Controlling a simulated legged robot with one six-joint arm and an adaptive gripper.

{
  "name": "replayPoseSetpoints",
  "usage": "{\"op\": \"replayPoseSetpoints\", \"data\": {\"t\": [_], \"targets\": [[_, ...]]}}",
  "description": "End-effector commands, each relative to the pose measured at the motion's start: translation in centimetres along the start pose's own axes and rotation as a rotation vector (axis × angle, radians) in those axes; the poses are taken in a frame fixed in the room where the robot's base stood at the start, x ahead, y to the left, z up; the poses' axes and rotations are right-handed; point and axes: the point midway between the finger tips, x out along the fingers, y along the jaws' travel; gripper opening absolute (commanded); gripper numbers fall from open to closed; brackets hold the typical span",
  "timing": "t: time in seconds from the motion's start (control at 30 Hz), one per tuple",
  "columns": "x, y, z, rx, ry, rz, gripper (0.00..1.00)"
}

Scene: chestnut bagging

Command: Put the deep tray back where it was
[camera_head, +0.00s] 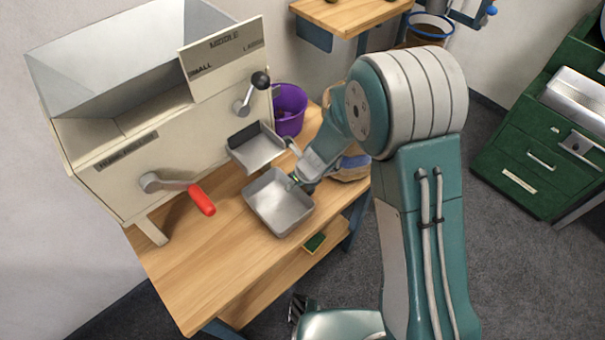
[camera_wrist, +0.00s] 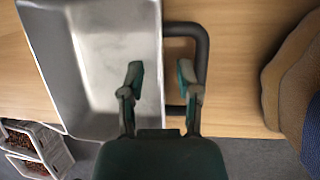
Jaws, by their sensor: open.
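The deep tray (camera_head: 279,202) is an empty grey metal tray on the wooden bench, in front of the sorting machine. In the wrist view the tray (camera_wrist: 100,60) fills the left, and its dark loop handle (camera_wrist: 204,60) sticks out to the right. My gripper (camera_head: 296,181) is at the tray's handle side in the head view. In the wrist view the gripper (camera_wrist: 160,80) is open, one finger over the tray's inside and the other over the handle area, with the tray's right wall between them. I cannot tell whether the fingers touch it.
The machine (camera_head: 150,120) has a red-handled crank (camera_head: 202,200) and a black-knobbed lever (camera_head: 260,80). A shallower metal tray (camera_head: 256,147) sits under its outlet. A purple bucket (camera_head: 289,108) stands behind. A brown sack (camera_wrist: 295,80) is right of the handle. The bench's front left is clear.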

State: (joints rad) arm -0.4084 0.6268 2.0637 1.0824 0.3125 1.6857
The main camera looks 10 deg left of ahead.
Motion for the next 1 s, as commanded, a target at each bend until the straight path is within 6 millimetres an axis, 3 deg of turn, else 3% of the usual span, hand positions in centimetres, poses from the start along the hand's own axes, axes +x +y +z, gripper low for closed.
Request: {"op": "replayPoseSetpoints", "data": {"t": [0.3,0.5,0.9,1.0], "targets": [[-6.0,-0.1,0.1,-0.001,-0.004,-0.002,0.43],[-8.8,0.0,0.1,0.0,-0.002,0.0,0.43],[-10.0,0.0,0.0,-0.011,0.0,-0.001,0.43],[-11.8,-0.1,0.0,-0.106,-0.012,-0.012,0.43]]}}
